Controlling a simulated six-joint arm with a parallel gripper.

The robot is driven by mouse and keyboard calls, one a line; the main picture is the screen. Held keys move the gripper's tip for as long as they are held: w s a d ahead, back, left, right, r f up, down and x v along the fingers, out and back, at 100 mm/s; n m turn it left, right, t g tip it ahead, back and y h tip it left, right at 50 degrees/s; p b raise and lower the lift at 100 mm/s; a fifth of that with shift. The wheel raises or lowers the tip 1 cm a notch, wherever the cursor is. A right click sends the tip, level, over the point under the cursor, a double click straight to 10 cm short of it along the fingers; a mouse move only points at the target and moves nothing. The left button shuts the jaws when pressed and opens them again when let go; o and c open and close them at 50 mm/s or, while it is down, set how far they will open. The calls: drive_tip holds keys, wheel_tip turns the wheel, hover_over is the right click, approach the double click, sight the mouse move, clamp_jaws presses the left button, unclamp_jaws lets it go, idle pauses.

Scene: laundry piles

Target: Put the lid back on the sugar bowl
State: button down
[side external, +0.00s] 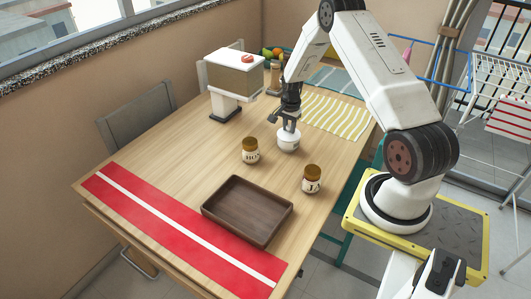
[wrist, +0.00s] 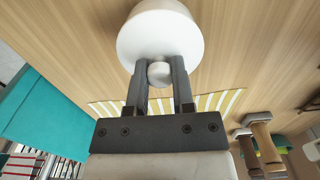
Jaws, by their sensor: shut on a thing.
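The white sugar bowl (side external: 288,143) stands upright on the wooden table, near the two jars. My gripper (side external: 286,121) is directly above it, pointing down. In the wrist view, my gripper (wrist: 159,77) has its two dark fingers closed on either side of the round white knob (wrist: 159,73) of the lid. The white rounded body of the bowl and lid (wrist: 160,30) shows beyond the fingertips. The lid looks to be at the bowl's top, but I cannot tell whether it is touching the rim or slightly above it.
Two brown-capped jars (side external: 250,151) (side external: 312,180) stand in front of the bowl. A brown wooden tray (side external: 210,212) lies nearer, beside a red runner (side external: 150,215). A white-topped stand (side external: 235,62) is at the back left. A yellow-striped cloth (side external: 335,115) lies at the right.

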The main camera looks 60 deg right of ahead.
unclamp_jaws()
idle(0.5)
drive_tip(key=shift+r, duration=0.15)
drive_tip(key=shift+r, duration=3.3)
drive_tip(key=shift+c, duration=0.2)
clamp_jaws()
